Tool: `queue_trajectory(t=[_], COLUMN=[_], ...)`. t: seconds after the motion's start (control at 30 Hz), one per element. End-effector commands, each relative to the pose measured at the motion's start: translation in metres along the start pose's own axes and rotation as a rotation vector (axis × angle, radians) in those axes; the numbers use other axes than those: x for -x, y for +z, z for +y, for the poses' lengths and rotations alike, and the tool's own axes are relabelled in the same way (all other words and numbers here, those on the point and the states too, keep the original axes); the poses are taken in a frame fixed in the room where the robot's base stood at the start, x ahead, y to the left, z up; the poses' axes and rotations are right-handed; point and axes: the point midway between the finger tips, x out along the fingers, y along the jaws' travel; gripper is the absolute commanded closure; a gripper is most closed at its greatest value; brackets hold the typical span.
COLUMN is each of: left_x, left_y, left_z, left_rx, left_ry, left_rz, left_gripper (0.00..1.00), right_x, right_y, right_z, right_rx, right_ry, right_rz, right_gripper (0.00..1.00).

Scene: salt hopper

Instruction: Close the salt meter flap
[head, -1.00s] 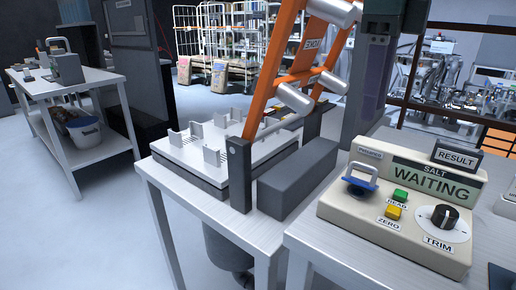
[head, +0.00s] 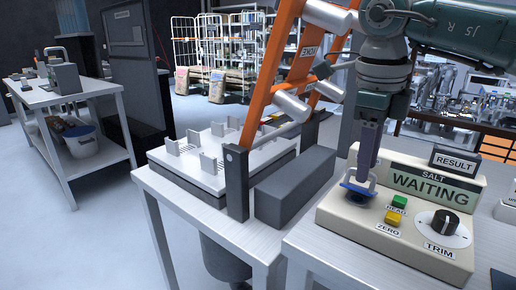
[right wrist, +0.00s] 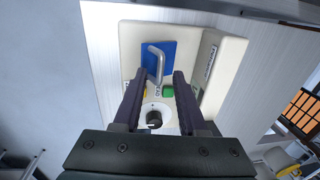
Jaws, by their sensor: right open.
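The salt meter (head: 340,215) is a cream box on the right-hand table, with a sign reading "SALT WAITING". Its blue flap (head: 352,197) with a pale metal handle is at the box's left end; how far it stands open is hard to tell. The right wrist view shows the blue flap (right wrist: 164,68) and its bent handle (right wrist: 152,62) from above. My right gripper (head: 366,178) points down at the handle, partly covering it. In the right wrist view its two fingers (right wrist: 158,76) are apart, with the handle just ahead between their tips; contact cannot be told. My left gripper is not in view.
The meter also has a green button (head: 399,202), a yellow button (head: 393,218), a black trim knob (head: 444,223) and a "RESULT" sign (head: 455,162). To the left stand a grey block (head: 295,187) and an orange frame (head: 268,75) on another table. The right-hand table's front strip is clear.

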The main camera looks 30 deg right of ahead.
Motion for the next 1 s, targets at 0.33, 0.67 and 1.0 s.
queue_trajectory(t=[0.33, 0.67, 1.0], left_x=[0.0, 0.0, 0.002], left_y=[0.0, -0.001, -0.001], left_z=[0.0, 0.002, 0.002], left_rx=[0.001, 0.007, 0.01], left_ry=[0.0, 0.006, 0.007], left_rz=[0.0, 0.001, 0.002], left_gripper=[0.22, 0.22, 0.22], right_x=[0.0, 0.001, -0.004], right_y=[0.0, 0.0, 0.0], right_z=[0.0, 0.0, 0.012], right_rx=[0.0, 0.0, 0.003], right_ry=[0.0, 0.0, -0.002], right_rz=[0.0, 0.0, 0.002], right_gripper=[0.92, 1.0, 1.0])
